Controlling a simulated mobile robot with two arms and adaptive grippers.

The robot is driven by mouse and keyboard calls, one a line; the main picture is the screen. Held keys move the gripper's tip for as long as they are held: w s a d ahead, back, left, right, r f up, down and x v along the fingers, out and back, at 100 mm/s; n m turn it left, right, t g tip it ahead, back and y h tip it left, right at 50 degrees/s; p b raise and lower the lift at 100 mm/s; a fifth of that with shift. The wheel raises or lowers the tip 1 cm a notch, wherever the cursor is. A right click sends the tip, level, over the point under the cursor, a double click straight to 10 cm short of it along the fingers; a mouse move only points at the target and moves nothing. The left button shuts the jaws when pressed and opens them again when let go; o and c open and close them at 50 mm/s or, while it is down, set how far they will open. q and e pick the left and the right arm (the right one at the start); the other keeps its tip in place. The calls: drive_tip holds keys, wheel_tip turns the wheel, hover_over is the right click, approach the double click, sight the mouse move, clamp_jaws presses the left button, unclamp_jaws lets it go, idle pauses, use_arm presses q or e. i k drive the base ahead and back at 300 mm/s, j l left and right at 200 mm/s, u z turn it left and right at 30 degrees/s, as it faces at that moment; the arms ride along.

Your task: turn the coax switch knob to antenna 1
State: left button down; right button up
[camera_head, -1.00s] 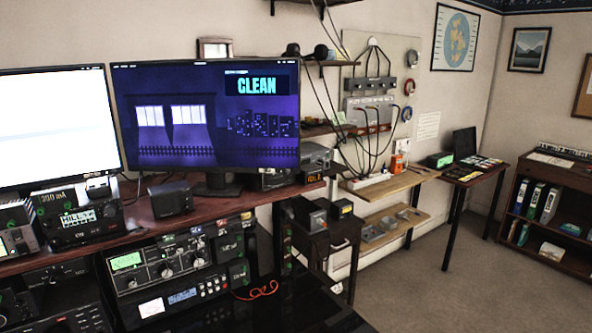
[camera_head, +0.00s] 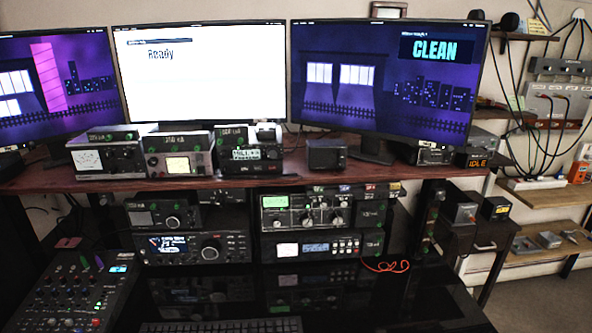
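I cannot make out for certain which device is the coax switch, and no antenna 1 mark is readable. A radio unit with a green display and several knobs (camera_head: 308,212) sits under the desk shelf, right of centre. Several small dark units line its top and right side. On the right wall, a grey box with black cables (camera_head: 558,103) hangs below a longer grey bar (camera_head: 562,68); knobs on them are too small to tell. Neither of my grippers is in view.
Three monitors stand on the wooden desk shelf (camera_head: 230,184); the right one (camera_head: 388,75) reads CLEAN. A mixer (camera_head: 72,295) and a keyboard (camera_head: 222,326) lie on the glossy black desktop. A red cord (camera_head: 385,266) lies there too. Carpeted floor (camera_head: 540,300) is open at the lower right.

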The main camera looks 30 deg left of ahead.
sight(221, 201)
drive_tip(key=u, duration=1.3)
